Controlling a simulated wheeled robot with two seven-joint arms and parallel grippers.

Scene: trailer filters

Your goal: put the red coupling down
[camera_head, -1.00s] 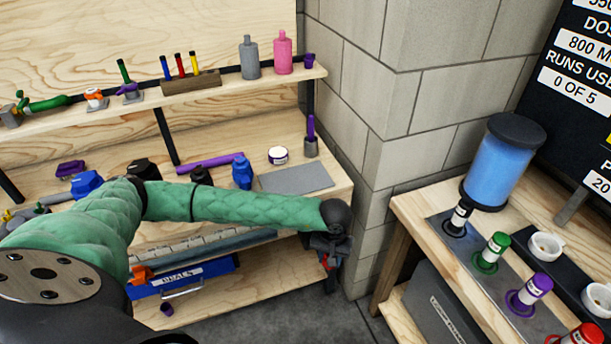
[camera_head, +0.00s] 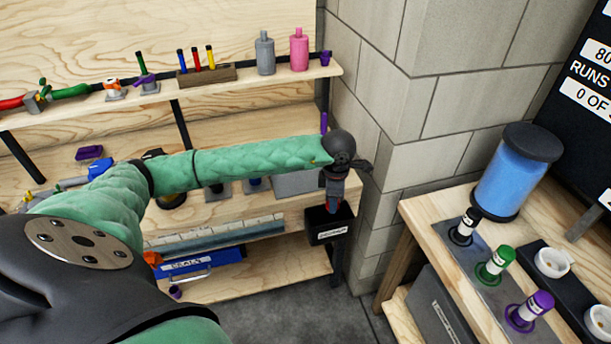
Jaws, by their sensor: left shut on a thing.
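My left gripper (camera_head: 335,196) points down near the right end of the wooden bench, by the wall corner. It is shut on a small red thing (camera_head: 334,201), apparently the red coupling, and the fingers cover most of it. A black box with a white label (camera_head: 318,238) is directly below the gripper in the picture. I cannot tell whether the red thing touches the box or hangs above it. My right gripper is not in view.
A grey mat (camera_head: 295,183) lies on the bench behind my left arm. A blue case (camera_head: 200,266) sits on the low shelf. The block wall (camera_head: 388,165) stands close to the right. A side table (camera_head: 425,213) holds a blue cylinder (camera_head: 510,175) and labelled bottles.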

